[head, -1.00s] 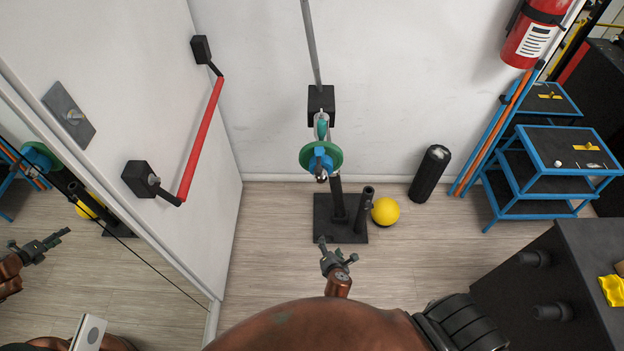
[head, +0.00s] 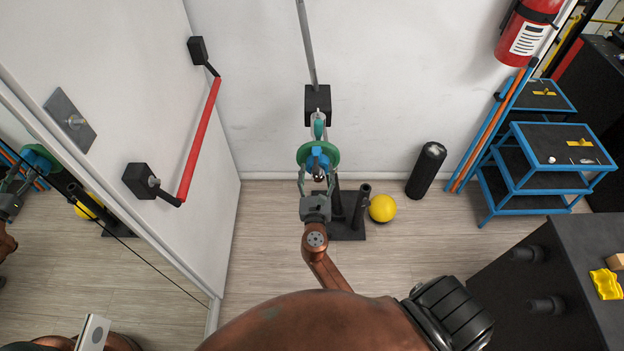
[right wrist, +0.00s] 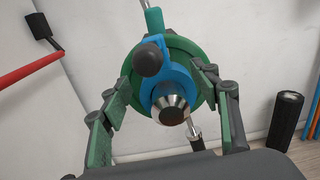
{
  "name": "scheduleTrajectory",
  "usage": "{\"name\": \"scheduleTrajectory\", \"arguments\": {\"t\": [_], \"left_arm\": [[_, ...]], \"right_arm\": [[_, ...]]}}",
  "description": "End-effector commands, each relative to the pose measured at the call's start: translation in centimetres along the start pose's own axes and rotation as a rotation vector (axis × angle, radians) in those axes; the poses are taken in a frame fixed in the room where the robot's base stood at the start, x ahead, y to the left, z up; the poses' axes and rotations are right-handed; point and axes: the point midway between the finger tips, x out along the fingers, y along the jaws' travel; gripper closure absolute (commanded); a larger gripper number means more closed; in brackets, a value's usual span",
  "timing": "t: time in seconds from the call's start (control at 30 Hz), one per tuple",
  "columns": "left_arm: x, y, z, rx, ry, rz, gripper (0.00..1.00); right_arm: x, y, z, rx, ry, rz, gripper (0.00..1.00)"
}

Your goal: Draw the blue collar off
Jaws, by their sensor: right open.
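The blue collar (head: 318,160) sits on the metal bar end in front of a green plate (head: 303,154). In the right wrist view the blue collar (right wrist: 151,94) shows a dark round knob at its upper left, and the bar's silver tip pokes out through it. The green plate (right wrist: 188,48) is behind it. My right gripper (head: 317,182) is open, with one finger on each side of the collar and plate; whether the fingers touch either cannot be told. In the right wrist view its fingers (right wrist: 165,100) stand left and right of the collar. My left gripper is not in view.
A red bar (head: 201,138) is fixed on the wall panel at left. A black stand (head: 345,228) and yellow ball (head: 382,208) are on the floor below.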

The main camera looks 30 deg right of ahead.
Motion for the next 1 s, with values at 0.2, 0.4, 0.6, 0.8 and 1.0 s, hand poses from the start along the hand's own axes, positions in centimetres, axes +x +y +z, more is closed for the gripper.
{"name": "scheduleTrajectory", "arguments": {"t": [0.2, 0.4, 0.6, 0.8, 1.0], "left_arm": [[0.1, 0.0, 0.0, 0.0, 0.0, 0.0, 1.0], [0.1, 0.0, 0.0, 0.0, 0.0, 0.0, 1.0], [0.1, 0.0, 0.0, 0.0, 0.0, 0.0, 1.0], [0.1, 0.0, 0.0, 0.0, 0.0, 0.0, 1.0], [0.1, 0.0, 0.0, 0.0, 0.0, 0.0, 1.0]], "right_arm": [[3.2, 0.1, 0.0, 0.0, 0.0, 0.001, 0.44], [4.4, 0.2, -0.1, 0.001, 0.001, 0.003, 0.44], [4.5, 0.2, -0.1, 0.001, 0.001, 0.004, 0.44], [4.5, 0.2, -0.1, 0.001, 0.001, 0.004, 0.53], [4.5, 0.3, -0.1, 0.001, 0.001, 0.004, 0.66]]}}
